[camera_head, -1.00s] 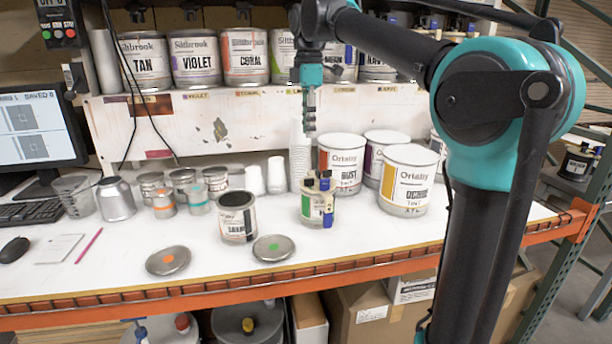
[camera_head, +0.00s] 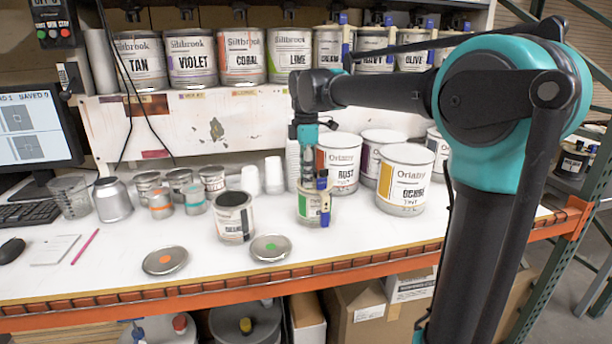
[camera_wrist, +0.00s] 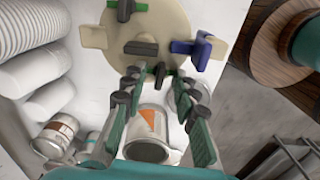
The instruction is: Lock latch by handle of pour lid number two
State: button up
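A cream pour lid (camera_wrist: 150,30) with dark grey, green and blue parts fills the top of the wrist view. In the head view it sits on a small green-labelled can (camera_head: 309,211), with a blue latch handle (camera_head: 324,185) upright on its right side. Contact is unclear. No lid number is readable.
Large Oriahy cans (camera_head: 404,180) stand right and behind. An open dark-filled can (camera_head: 235,218) and two loose lids, one with a green dot (camera_head: 270,248), lie left. A shelf of cans (camera_head: 192,60) runs behind.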

grip_shut()
jog(key=shift+m, duration=0.7)
dwell(0.3)
jog(key=m, duration=0.2)
jog(key=shift+m, duration=0.4)
jog(key=m, duration=0.3)
jog(key=shift+m, duration=0.3)
jog(key=m, duration=0.3)
jog(key=shift+m, duration=2.1)
